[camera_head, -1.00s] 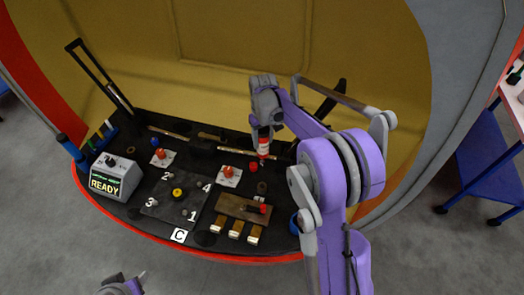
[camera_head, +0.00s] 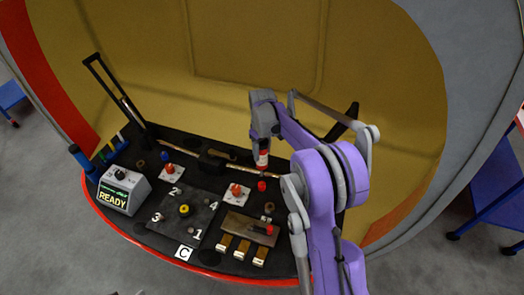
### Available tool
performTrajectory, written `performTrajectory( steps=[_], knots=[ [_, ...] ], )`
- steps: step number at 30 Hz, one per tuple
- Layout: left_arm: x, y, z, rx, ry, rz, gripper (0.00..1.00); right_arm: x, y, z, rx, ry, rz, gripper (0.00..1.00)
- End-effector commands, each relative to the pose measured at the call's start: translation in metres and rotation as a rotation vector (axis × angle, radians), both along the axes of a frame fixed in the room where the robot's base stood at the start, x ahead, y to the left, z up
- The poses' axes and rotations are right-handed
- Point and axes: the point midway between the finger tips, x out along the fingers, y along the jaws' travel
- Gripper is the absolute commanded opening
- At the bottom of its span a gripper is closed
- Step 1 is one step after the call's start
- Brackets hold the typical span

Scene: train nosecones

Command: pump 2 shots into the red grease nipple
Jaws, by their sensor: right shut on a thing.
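My right gripper (camera_head: 262,132) comes in from the right, pointing down. It is shut on a small red-and-white cylinder (camera_head: 262,158), held upright with its lower end over the back right of the black board. A small red cap-like piece (camera_head: 261,186) stands just below it; I cannot tell whether they touch. Two other red-topped fittings sit on white plates, one at the left (camera_head: 166,171) and one at the middle (camera_head: 236,190). I cannot tell which red piece is the grease nipple. Only a sliver at the bottom edge may be my left gripper.
A box reading READY (camera_head: 124,190) stands at the left. A dark numbered plate (camera_head: 180,226) with a yellow knob lies mid-board. A brown plate with a red-ended lever (camera_head: 250,229) and brass blocks lie at the front right. A black frame handle (camera_head: 115,100) rises at the back left.

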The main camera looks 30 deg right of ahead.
Motion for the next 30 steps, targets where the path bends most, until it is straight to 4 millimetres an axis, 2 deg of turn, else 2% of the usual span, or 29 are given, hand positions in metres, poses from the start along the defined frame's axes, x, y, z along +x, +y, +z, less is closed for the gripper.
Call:
performTrajectory(
  steps=[18, 30],
  knots=[
    [-0.011, 0.0, -0.035, 0.0, 0.022, 0.0, 0.5, -0.001, 0.0, -0.047, 0.001, 0.001, 0.0, 0.0],
    [-0.012, 0.0, -0.037, 0.0, 0.022, 0.0, 0.5, 0.0, 0.0, -0.05, 0.0, 0.0, 0.0, 0.0]
  ],
)
